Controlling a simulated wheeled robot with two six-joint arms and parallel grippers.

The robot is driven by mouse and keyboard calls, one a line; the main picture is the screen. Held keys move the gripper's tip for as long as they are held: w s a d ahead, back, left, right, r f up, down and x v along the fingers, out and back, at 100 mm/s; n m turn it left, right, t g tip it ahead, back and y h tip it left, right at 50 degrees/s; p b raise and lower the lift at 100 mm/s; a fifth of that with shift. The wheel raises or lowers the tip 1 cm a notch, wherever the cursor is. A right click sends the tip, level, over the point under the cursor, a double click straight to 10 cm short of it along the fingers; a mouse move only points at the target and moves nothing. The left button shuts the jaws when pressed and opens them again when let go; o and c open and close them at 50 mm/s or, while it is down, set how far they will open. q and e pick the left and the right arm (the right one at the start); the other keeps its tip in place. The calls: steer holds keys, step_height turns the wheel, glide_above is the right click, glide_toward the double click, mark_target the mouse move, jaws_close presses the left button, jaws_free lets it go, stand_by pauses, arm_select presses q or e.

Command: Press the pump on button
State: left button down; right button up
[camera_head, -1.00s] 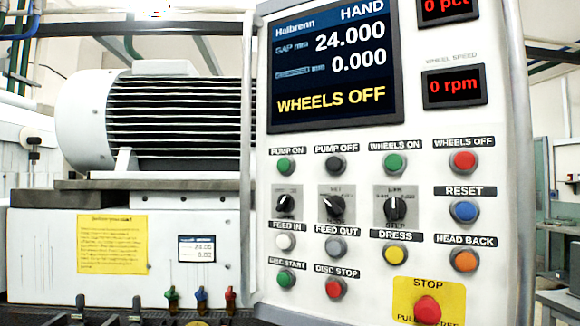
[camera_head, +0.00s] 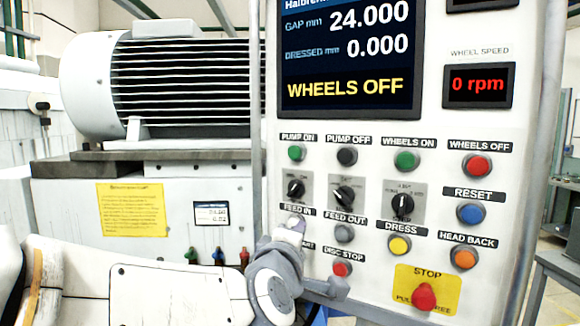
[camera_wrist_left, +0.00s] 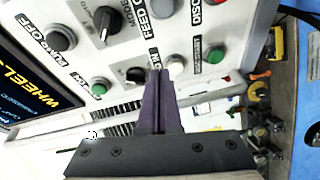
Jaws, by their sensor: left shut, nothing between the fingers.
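The green pump on button (camera_head: 297,152) sits at the upper left of the button rows on the white control panel, under its PUMP ON label. It also shows in the left wrist view (camera_wrist_left: 100,86), left of my fingers. My left gripper (camera_wrist_left: 159,76) is shut and empty, its dark fingers pointing at the panel. In the wrist view its tips appear beside the white feed in button (camera_wrist_left: 174,65) and the left black knob (camera_wrist_left: 136,75). I cannot tell whether they touch anything. In the head view my arm hides the disc start button. My right gripper is not in view.
The dark pump off button (camera_head: 347,155) is right of pump on. Black knobs (camera_head: 295,188) stick out below. A red stop button (camera_head: 425,296) is at the lower right. The display (camera_head: 348,95) reads WHEELS OFF. A finned motor (camera_head: 180,85) stands left of the panel.

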mark_target(295, 152)
arm_select(q)
steer(key=a+r+n+t+y+p, duration=0.1)
steer(key=a+r+n+y, duration=0.2)
steer(key=r+n, duration=0.3)
steer(key=s+a+r+n+t+y, duration=0.1)
steer(key=a+r+n+t+y, duration=0.1)
steer(key=r+n+y, duration=0.4)
steer(key=shift+a+r+n+t+p, duration=0.3)
steer(key=shift+a+r+n+p, duration=0.15)
steer(key=shift+a+n, duration=0.45)
steer(key=shift+d, duration=0.2)
steer(key=shift+w+d+p, duration=0.5)
steer(key=shift+w+d, duration=0.3)
steer(key=shift+w, duration=0.4)
steer(key=shift+w+d+p, duration=0.5)
steer(key=shift+w+d, duration=0.25)
steer(key=shift+w, duration=0.45)
steer(key=shift+w+d+p, duration=0.5)
steer(key=shift+w+d, duration=0.3)
steer(key=shift+w, duration=0.4)
